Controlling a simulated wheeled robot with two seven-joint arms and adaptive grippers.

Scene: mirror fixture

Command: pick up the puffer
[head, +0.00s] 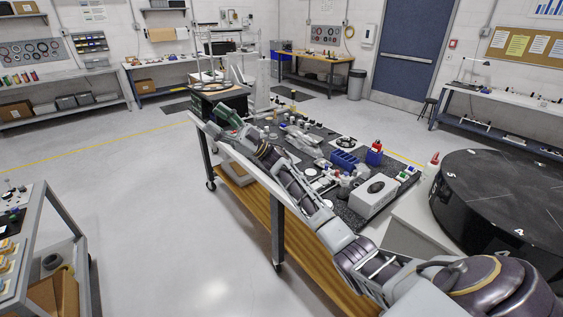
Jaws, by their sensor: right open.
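My right arm reaches from the lower right along the near edge of a cart with a dark speckled top (325,132). My right gripper (218,119) is at the cart's far left end, open, with its dark green fingers pointing to the upper left. I see nothing between the fingers. I cannot tell which of the small items on the cart is the puffer; they are too small, and my arm covers part of the near edge. My left gripper is not in view.
The cart top holds a blue rack (344,160), a grey tissue-like box (373,196), a blue-and-red item (375,152) and several small parts. A black round table (500,195) stands right. A shelf cart (40,232) stands left. Open floor (150,210) lies between.

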